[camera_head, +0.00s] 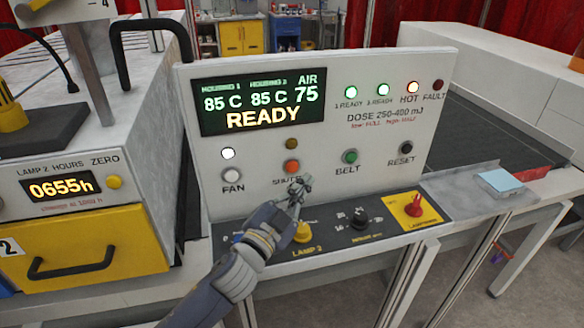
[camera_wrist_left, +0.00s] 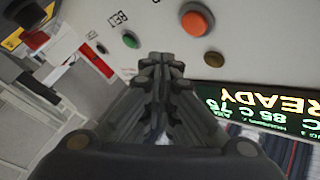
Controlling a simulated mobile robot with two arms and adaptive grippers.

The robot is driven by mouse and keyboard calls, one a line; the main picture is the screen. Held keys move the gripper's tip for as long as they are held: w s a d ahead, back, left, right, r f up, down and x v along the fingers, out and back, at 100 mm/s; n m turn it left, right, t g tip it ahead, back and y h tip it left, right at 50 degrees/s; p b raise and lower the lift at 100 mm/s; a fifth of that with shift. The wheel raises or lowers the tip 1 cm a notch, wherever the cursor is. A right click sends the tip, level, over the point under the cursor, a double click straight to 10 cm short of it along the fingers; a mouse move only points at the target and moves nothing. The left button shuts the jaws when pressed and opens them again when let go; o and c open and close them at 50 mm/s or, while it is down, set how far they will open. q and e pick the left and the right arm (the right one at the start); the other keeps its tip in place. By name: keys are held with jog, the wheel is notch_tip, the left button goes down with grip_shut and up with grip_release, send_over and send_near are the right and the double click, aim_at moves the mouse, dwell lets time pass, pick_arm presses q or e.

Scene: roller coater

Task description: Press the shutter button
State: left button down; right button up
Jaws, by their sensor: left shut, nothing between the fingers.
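The shutter button is an orange round button (camera_head: 291,167) on the white control panel (camera_head: 330,140), with a brown-yellow lamp above it. Its label is partly hidden behind my left gripper (camera_head: 300,187). That gripper is shut and empty, just below and slightly right of the orange button in the head view. In the left wrist view the orange button (camera_wrist_left: 196,21) lies ahead and to the right of the shut fingertips (camera_wrist_left: 162,62). The fingertips appear close to the panel; whether they touch it I cannot tell. My right gripper is not in view.
A green belt button (camera_head: 350,157) and a black reset button (camera_head: 407,147) sit to the right, a white fan button (camera_head: 231,175) to the left. Below are a yellow lamp 2 knob (camera_head: 302,233), a black knob (camera_head: 359,219) and a red switch (camera_head: 414,206). The display (camera_head: 262,102) reads READY.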

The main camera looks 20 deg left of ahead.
aim_at(292, 167)
pick_arm(q)
jog(key=w+a, duration=0.2)
jog(key=w, duration=0.1)
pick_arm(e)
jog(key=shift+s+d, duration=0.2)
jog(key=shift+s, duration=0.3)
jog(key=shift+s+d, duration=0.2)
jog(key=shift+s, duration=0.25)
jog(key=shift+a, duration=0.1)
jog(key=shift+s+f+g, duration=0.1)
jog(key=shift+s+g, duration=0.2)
pick_arm(q)
jog(key=shift+w, duration=0.1)
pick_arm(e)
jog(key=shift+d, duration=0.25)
pick_arm(q)
jog(key=shift+w+a, duration=0.2)
jog(key=shift+w, duration=0.05)
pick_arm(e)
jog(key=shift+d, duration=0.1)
pick_arm(q)
jog(key=shift+w+a, duration=0.1)
jog(key=shift+w, duration=0.05)
